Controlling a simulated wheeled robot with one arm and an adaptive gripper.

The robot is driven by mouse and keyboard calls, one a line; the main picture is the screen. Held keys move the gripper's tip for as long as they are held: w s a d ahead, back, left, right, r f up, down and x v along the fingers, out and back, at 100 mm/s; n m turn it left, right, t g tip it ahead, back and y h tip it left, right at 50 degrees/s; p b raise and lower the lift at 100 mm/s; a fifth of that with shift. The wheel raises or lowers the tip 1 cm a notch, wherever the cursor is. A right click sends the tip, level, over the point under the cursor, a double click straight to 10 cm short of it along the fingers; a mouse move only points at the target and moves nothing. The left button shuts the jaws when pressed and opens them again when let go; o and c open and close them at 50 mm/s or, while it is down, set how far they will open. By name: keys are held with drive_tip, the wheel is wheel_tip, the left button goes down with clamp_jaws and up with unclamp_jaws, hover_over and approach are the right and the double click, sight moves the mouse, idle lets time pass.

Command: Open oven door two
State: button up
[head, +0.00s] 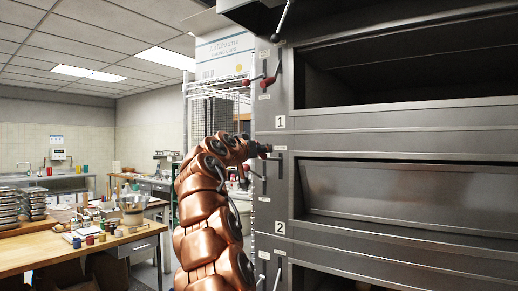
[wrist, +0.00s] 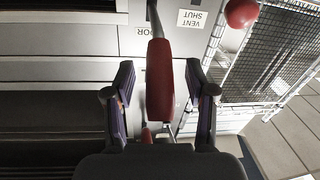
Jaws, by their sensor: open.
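The oven is a grey steel deck stack with plates marked 1 (head: 281,122) and 2 (head: 280,228). A steel door panel (head: 395,195) fills the opening just above and right of plate 2; it looks closed. My gripper (head: 263,149) is at the oven's left front post, between the two plates. In the wrist view my gripper (wrist: 160,92) is open, with a finger on each side of a red lever grip (wrist: 160,60). No contact shows. The lever is by a partly covered label ending in "OOR" (wrist: 153,31). In the head view my gripper hides this grip.
A red knob (wrist: 241,13) is near the "VENT SHUT" label (wrist: 192,19) and a wire rack (wrist: 265,60). The top deck (head: 400,70) is a dark opening. A wooden table (head: 80,245) with trays and jars stands at left.

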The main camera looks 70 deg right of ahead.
drive_tip(key=shift+c, duration=0.4)
clamp_jaws()
idle(0.4)
